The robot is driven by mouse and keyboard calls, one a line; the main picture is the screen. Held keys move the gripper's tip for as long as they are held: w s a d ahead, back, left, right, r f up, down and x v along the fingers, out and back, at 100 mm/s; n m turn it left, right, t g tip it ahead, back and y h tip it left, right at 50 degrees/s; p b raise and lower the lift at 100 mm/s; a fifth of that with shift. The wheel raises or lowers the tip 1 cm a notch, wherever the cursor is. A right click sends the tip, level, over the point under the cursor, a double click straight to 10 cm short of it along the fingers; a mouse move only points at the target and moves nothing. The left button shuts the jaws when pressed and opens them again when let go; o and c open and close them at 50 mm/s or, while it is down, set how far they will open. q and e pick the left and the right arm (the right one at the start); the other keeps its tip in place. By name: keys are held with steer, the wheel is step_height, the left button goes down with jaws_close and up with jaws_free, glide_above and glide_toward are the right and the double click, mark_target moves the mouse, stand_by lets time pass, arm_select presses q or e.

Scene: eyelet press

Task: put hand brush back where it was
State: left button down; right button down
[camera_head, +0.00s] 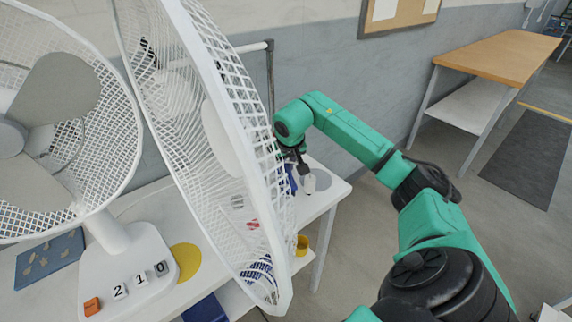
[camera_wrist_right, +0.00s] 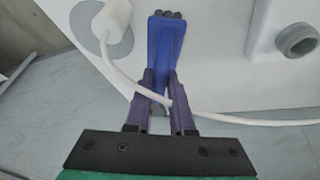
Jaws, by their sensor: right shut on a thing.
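The blue hand brush (camera_wrist_right: 166,42) is between the fingers of my right gripper (camera_wrist_right: 160,88) in the right wrist view, its dark bristle end pointing away from the gripper. The gripper is shut on its handle. In the head view, the right gripper (camera_head: 297,163) is over the right end of the white table, and part of the blue brush (camera_head: 291,178) shows below it, partly hidden behind the fan's cage. I cannot tell whether the brush touches the table. My left gripper is not in view.
A large tilted white fan (camera_head: 235,150) stands close left of my right arm. A yellow disc (camera_head: 187,262) lies on the table (camera_head: 325,200).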

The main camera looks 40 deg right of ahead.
steer(key=shift+w+f, duration=0.1)
steer(key=c, duration=0.8)
jaws_free()
steer(key=b+v, duration=0.1)
steer(key=v, duration=1.1)
